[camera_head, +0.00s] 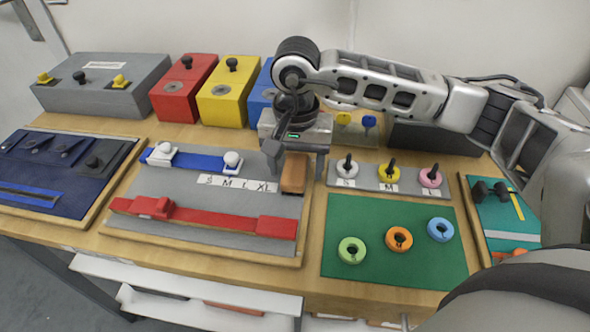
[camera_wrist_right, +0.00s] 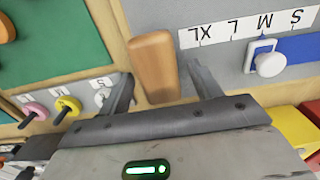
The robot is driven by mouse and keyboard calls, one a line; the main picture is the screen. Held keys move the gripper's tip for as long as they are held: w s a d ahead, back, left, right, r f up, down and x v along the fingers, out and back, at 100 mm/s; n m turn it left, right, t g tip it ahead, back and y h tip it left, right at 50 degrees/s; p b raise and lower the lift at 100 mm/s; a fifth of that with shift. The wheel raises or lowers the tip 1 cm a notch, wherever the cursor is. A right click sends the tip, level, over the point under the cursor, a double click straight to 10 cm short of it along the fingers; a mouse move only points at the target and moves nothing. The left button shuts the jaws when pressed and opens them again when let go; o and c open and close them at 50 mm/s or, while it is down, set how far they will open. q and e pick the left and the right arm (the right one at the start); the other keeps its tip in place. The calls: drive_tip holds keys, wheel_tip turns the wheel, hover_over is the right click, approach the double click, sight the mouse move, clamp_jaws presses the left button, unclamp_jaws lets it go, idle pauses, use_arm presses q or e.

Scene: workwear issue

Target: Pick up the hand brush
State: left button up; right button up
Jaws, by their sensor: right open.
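The hand brush appears to be the brown wooden block (camera_head: 294,174) at the right edge of the grey sizing board in the head view. It also shows in the right wrist view (camera_wrist_right: 154,62), with a tapered wooden body; no bristles can be seen. My right gripper (camera_head: 297,170) is open above the brush and points down. In the wrist view its fingers lie on either side of the brush's near end, with a visible gap on each side. The gripper hides part of the brush in the head view. My left gripper is not in view.
The grey board (camera_head: 200,222) carries a blue strap (camera_head: 192,157) and a red strap (camera_head: 205,217). A rack with ring-topped pegs (camera_head: 389,179) and a green mat (camera_head: 372,270) with several rings lie to the right. Red (camera_head: 184,90) and yellow (camera_head: 229,92) boxes stand behind.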

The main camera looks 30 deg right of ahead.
drive_tip(key=c, duration=1.1)
drive_tip(key=shift+r, duration=0.15)
drive_tip(key=shift+r, duration=0.25)
wheel_tip(320, 180, up, 2)
drive_tip(key=shift+r, duration=0.1)
drive_tip(key=s+a+r+b, duration=0.2)
drive_tip(key=s+a+r, duration=0.3)
drive_tip(key=a+r, duration=0.5)
drive_tip(key=a, duration=0.3)
drive_tip(key=shift+s, duration=0.1)
